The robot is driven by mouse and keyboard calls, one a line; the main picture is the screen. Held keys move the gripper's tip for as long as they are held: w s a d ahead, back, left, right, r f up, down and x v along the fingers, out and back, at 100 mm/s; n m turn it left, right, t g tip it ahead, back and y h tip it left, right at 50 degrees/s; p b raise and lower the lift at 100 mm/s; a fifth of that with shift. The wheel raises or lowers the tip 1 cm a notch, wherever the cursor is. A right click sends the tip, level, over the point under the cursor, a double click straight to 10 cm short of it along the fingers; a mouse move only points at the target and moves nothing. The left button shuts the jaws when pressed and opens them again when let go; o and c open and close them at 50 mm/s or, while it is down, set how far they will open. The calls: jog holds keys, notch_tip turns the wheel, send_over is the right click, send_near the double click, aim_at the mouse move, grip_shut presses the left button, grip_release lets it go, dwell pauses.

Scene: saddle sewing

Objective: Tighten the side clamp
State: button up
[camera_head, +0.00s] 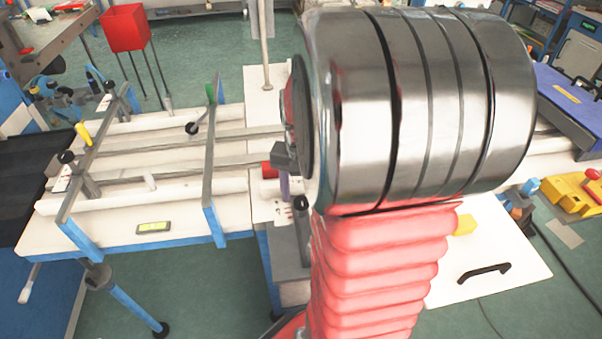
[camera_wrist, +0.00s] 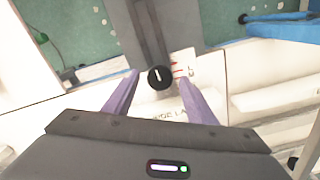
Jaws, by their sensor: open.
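The side clamp shows in the wrist view as a round black knob (camera_wrist: 160,77) with a white mark, at the end of a dark grey bar (camera_wrist: 152,30). My gripper (camera_wrist: 159,82) has two purple fingers, open, one on each side of the knob. Gaps show between the fingers and the knob; I cannot tell how far apart they are in depth. In the head view my gripper (camera_head: 284,186) shows only partly, pointing down, left of a black knob (camera_head: 301,203) on a grey bracket. My arm hides much of the area behind it.
A white card (camera_wrist: 184,64) with red marks lies beside the knob. A white bench (camera_head: 140,232) with blue edges, rails and further black knobs (camera_head: 192,128) extends left. A white panel with a black handle (camera_head: 484,272) lies right.

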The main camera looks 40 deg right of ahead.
aim_at(300, 201)
notch_tip(300, 201, up, 13)
dwell(0.5)
jog(key=shift+w, duration=0.1)
dwell(0.4)
jog(key=s+a+n+t, duration=0.2)
jog(key=a+n, duration=0.4)
jog(key=a, duration=0.5)
jog(key=s+a+n+t, duration=0.2)
jog(key=a+n, duration=0.3)
jog(key=a, duration=0.6)
jog(key=shift+a+r+n+t, duration=0.4)
jog(key=shift+t, duration=0.4)
jog(key=shift+s, duration=0.1)
